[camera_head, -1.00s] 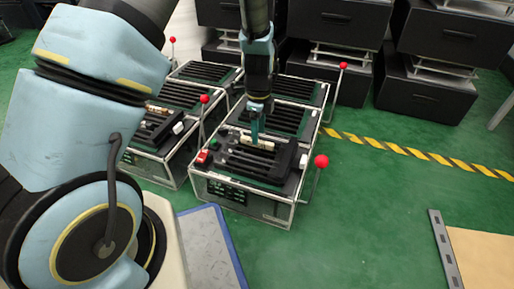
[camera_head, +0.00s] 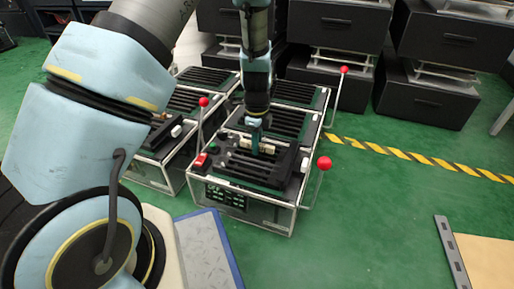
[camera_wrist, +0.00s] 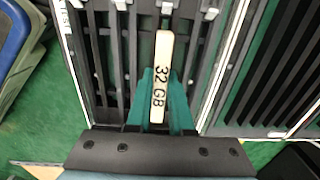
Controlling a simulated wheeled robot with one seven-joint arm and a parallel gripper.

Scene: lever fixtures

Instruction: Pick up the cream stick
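The cream stick (camera_wrist: 162,75) is a flat bar with "32 GB" on its face. In the wrist view it stands between the two teal fingers of my gripper (camera_wrist: 161,95), with no clear gap on either side. In the head view my gripper (camera_head: 254,150) is down at the top of the front machine, around the middle of the cream stick (camera_head: 242,143). The gripper looks shut on it. The stick is still low at the slotted top; whether it touches the slots is hidden. The fingertips are partly hidden in the head view.
The front machine (camera_head: 263,218) has dark slots, a red switch (camera_head: 200,160) and red-knobbed levers (camera_head: 324,163) at its sides. Similar machines stand behind and left. Black boxes (camera_head: 432,100) line the back. Green floor (camera_head: 370,225) is open at right.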

